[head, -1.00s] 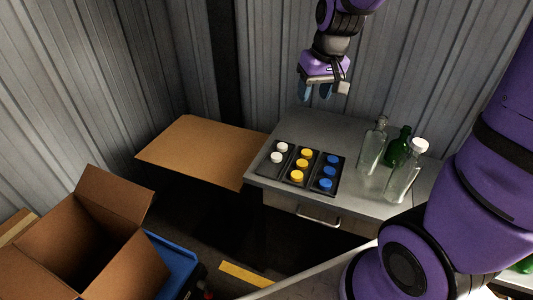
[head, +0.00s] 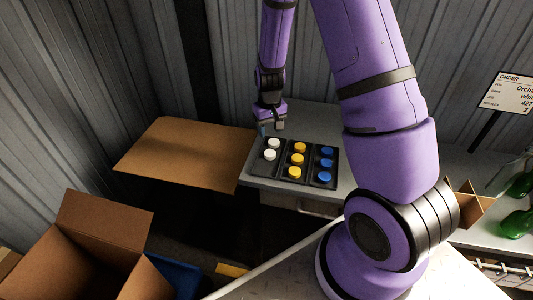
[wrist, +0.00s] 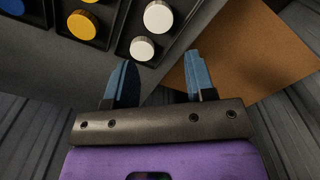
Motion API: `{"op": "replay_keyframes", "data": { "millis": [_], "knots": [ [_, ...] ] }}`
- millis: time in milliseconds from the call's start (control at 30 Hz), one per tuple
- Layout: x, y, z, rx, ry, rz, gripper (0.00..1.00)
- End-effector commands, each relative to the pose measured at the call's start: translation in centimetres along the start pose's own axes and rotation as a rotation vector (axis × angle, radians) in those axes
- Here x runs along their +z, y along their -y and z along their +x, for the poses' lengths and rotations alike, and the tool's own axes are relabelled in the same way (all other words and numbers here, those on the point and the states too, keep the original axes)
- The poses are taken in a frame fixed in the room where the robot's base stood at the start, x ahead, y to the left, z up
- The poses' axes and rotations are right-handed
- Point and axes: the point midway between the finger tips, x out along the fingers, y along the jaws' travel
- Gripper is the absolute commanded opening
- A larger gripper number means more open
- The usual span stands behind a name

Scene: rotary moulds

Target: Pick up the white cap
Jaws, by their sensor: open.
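Two white caps stand in the left column of a black tray (head: 311,175) on the grey table. The far white cap (head: 274,143) and the near white cap (head: 269,155) both show in the head view. In the wrist view one white cap (wrist: 158,16) is at the top and the other (wrist: 142,48) lies just ahead of the fingertips. My gripper (head: 269,130) is just behind the white caps, near the tray's far left corner. Its blue fingers (wrist: 160,75) are open with nothing between them. It seems to be above the tray; the height gap is hard to judge.
Yellow caps (head: 297,159) and blue caps (head: 325,164) fill the neighbouring columns. A brown board (head: 180,153) lies left of the table. An open cardboard box (head: 90,240) stands lower left. Green bottles (head: 518,222) are at the right edge. A corrugated wall is close behind.

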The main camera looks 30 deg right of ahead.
Motion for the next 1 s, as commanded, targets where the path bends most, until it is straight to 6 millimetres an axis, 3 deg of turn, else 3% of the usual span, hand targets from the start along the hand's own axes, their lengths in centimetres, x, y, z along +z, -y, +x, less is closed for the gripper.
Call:
{"op": "replay_keyframes", "data": {
  "millis": [300,533,800,1000],
  "knots": [
    [0.1,0.0,4.2,-0.001,0.003,0.001,0.50],
    [0.2,0.0,5.5,-0.001,0.003,0.000,0.50],
    [0.4,-0.2,9.0,-0.001,0.004,0.000,0.50],
    [0.4,-0.1,10.1,-0.001,0.001,-0.001,0.50]
  ]
}}
